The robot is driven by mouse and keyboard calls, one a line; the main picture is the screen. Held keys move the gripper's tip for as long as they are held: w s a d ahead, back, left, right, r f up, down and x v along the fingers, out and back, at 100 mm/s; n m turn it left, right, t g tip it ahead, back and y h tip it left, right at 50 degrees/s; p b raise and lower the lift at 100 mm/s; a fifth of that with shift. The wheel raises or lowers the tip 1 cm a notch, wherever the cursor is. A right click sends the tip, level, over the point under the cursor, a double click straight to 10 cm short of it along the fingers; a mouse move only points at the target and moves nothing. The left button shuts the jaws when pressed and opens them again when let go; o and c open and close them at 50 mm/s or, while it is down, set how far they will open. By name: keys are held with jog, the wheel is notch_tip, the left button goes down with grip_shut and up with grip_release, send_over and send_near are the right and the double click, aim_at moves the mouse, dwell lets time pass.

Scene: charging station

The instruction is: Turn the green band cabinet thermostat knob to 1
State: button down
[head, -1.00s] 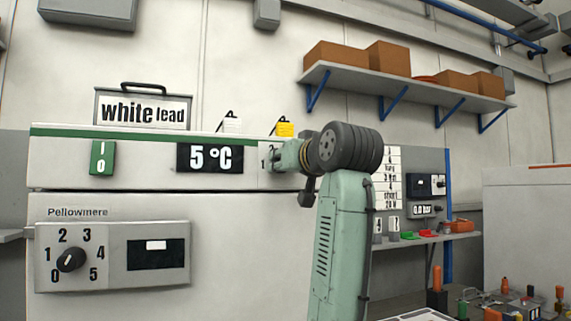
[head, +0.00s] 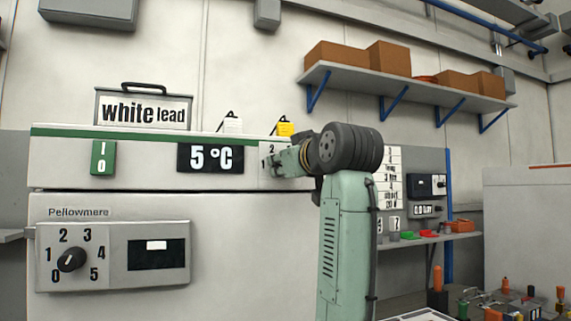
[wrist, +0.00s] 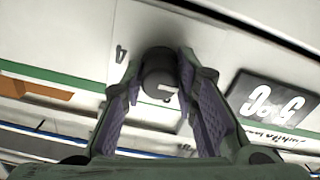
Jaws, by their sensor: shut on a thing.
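The green band cabinet (head: 60,160) stands at left, with a green stripe along its top edge and a display (head: 210,158) reading 5 °C. Its thermostat dial plate (head: 266,148) is at the right end, with 1 and 2 visible. My gripper (head: 284,160) reaches it from the right and hides the knob in the head view. In the wrist view the round dark knob (wrist: 158,76) sits between the fingers of my gripper (wrist: 160,64), which are shut on it. A light mark shows on the knob. A 4 shows beside it; the other numbers are hidden or unclear.
Below is a second dial (head: 71,260), numbered 0 to 5, on the Pellowmere cabinet. A white lead box (head: 143,108) and small white and yellow items (head: 284,129) stand on top. A shelf (head: 410,95) with brown boxes hangs at right.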

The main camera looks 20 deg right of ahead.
jog(key=c, duration=1.3)
grip_release()
jog(key=s, duration=1.2)
jog(key=shift+d, duration=0.2)
